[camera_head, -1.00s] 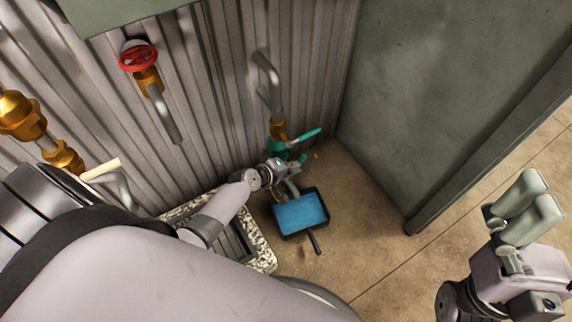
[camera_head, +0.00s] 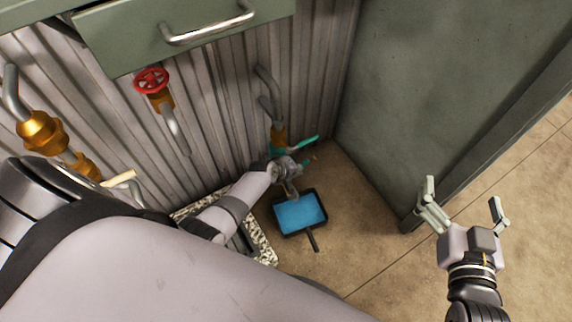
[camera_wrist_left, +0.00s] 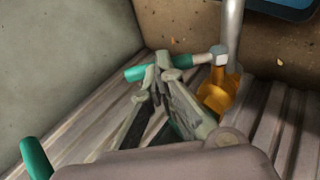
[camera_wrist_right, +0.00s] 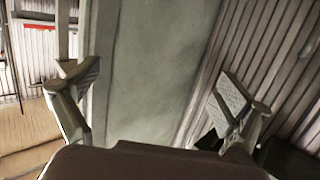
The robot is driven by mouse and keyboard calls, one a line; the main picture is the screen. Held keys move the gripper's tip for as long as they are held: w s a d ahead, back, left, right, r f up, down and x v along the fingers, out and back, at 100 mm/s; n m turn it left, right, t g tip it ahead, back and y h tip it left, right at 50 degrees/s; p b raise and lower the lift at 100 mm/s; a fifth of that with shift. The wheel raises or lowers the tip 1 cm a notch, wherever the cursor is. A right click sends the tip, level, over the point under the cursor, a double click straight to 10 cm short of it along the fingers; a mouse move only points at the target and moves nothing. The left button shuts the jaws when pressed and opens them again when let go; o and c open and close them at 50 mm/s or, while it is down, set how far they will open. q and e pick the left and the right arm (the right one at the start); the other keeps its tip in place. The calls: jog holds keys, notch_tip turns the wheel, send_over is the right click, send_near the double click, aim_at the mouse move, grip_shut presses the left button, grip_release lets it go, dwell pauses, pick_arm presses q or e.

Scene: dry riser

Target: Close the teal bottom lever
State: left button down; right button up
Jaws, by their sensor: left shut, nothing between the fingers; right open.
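Two teal levers sit on a pipe with a brass fitting low on the corrugated wall. In the head view the upper teal lever (camera_head: 304,143) sticks out to the right; the lower one is mostly hidden by my left gripper (camera_head: 292,168). In the left wrist view, floor at the top, the teal lever nearer the floor (camera_wrist_left: 134,74) lies at my shut, empty left fingertips (camera_wrist_left: 157,76). The fingers overlap the lever; contact is unclear. The other teal lever (camera_wrist_left: 36,158) is at the left edge. My right gripper (camera_head: 465,205) is open and empty, far to the right.
A black tray with a blue inside (camera_head: 300,213) stands on the floor below the pipe. A grey-green panel (camera_head: 430,90) rises at right. A red valve wheel (camera_head: 152,80) and brass fittings (camera_head: 42,132) are at left. A drawer (camera_head: 120,45) hangs above. Floor at right is clear.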

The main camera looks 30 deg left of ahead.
aim_at(304, 166)
pick_arm(q)
jog(key=shift+w+d+f+g+p, duration=0.2)
jog(key=shift+w+d+g+p, duration=0.15)
jog(key=shift+w+p, duration=0.3)
jog(key=shift+f, duration=0.15)
pick_arm(e)
jog(key=s+d+f+g+h, duration=0.2)
jog(key=s+f+g, duration=0.25)
jog(key=f, duration=0.25)
pick_arm(q)
jog(key=shift+w+d+f, duration=0.1)
jog(key=shift+w, duration=0.05)
jog(key=shift+d+b+x, duration=0.2)
jog(key=shift+b+x, duration=0.45)
jog(key=shift+x, duration=0.25)
jog(key=shift+b+x, duration=0.8)
jog(key=shift+b, duration=0.05)
pick_arm(e)
jog(key=w+a+r+t+y, duration=0.1)
jog(key=w+r+t, duration=0.1)
jog(key=r+t, duration=0.2)
jog(key=w+a+r+t+y, duration=0.2)
jog(key=w+r+t, duration=0.1)
jog(key=r, duration=0.5)
jog(key=shift+r+t, duration=0.35)
jog(key=shift+t, duration=0.1)
pick_arm(q)
jog(key=shift+d, duration=0.15)
jog(key=v, duration=1.2)
jog(key=shift+d, duration=0.2)
